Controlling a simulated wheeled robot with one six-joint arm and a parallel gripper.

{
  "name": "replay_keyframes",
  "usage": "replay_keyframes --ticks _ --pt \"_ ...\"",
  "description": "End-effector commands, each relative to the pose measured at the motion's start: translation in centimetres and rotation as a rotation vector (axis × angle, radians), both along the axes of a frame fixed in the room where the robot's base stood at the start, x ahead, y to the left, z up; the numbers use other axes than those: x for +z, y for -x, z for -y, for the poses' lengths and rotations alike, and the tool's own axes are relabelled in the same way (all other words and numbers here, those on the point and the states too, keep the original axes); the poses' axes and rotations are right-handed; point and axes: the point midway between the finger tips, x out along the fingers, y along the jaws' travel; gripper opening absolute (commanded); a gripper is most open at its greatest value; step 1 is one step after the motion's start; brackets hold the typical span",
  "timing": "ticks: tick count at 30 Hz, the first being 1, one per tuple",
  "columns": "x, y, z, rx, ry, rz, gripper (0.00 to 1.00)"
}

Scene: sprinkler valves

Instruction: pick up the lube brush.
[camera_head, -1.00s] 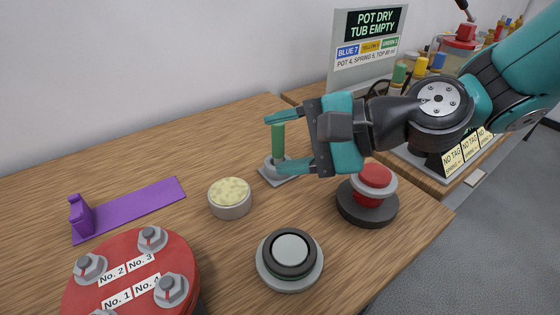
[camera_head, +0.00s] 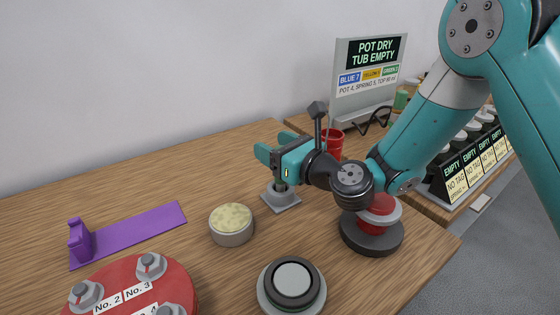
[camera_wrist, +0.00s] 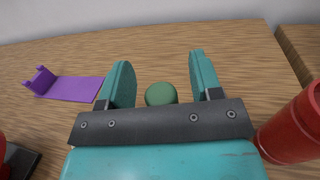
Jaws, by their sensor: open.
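The lube brush appears to be the green-handled thing standing upright in a small grey holder (camera_head: 280,198). In the head view my gripper (camera_head: 270,158) hides its handle. In the wrist view the handle's round green top (camera_wrist: 160,94) shows between the two teal fingers of my gripper (camera_wrist: 162,76). The fingers are apart, one on each side of the green top, with gaps on both sides. I cannot tell whether the fingertips are level with the handle or above it.
A grey cup of pale yellow stuff (camera_head: 231,223) stands left of the holder. A red-topped round piece (camera_head: 377,215) on a dark base stands right, close under my wrist. A purple stand (camera_head: 135,230) lies left. A red cup (camera_head: 333,142) stands behind my wrist.

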Motion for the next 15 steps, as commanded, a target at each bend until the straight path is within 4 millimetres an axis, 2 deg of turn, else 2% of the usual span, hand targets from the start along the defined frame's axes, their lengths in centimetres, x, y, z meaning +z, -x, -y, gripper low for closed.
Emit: replay_keyframes --ticks 8,15 --pt "-0.11 -0.30 -0.24 -0.001 0.000 0.000 0.59" --pt "-0.09 -0.28 -0.21 -0.001 0.001 0.000 0.05"
